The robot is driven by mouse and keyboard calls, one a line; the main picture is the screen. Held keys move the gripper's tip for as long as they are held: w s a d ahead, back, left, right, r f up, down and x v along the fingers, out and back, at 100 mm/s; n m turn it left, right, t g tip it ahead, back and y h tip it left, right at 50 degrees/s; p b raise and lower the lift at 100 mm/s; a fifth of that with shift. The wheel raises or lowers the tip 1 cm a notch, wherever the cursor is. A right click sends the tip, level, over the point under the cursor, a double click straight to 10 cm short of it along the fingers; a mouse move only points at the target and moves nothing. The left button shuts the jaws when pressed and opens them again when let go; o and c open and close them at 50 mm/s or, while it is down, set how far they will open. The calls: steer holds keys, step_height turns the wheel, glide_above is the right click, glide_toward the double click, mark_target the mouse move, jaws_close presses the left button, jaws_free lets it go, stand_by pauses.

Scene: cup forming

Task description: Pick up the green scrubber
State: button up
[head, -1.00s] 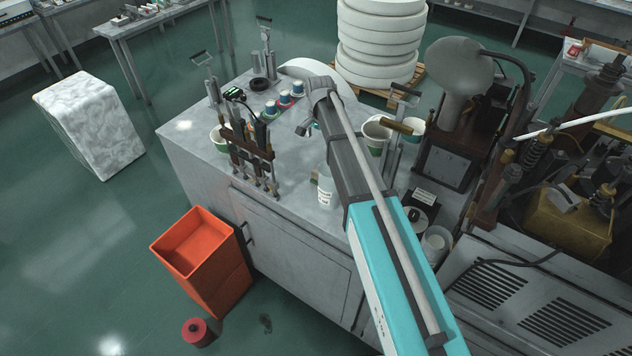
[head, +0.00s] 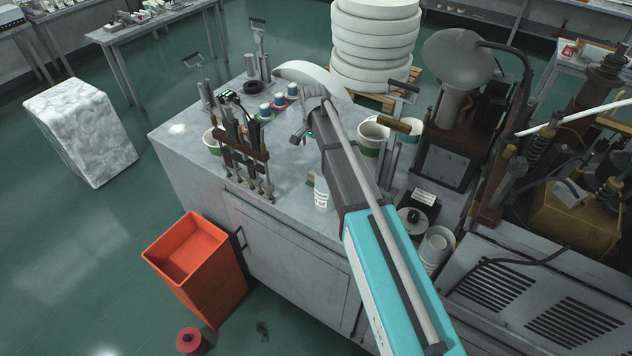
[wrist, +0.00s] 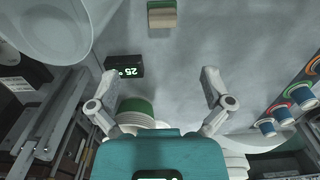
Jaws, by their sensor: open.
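The green scrubber (wrist: 162,16) shows in the wrist view at the top middle as a small block with a green band and a tan part. It lies on the grey worktop. In the head view a small brownish-green piece (head: 311,183) beside the white bottle looks like it, partly hidden. My gripper (wrist: 160,76) is open and empty, its two fingers spread wide. The scrubber is beyond the fingertips in the wrist view, apart from them. In the head view my gripper (head: 298,138) hangs over the worktop, behind the bottle.
A white bottle (head: 321,194) stands near the worktop's front edge. A small black display (wrist: 124,66) lies left of centre in the wrist view. Small coloured cups (head: 278,101) stand behind, a lever rack (head: 245,150) at left, and large cups (head: 373,137) at right.

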steer(key=shift+f+b, duration=3.85)
steer(key=shift+f, duration=0.25)
steer(key=shift+w+f+b, duration=0.1)
steer(key=shift+f+b, duration=2.5)
steer(key=shift+b, duration=0.05)
steer(key=c, duration=1.1)
steer(key=shift+r, duration=0.1)
step_height(320, 180, up, 10)
steer(key=p, duration=1)
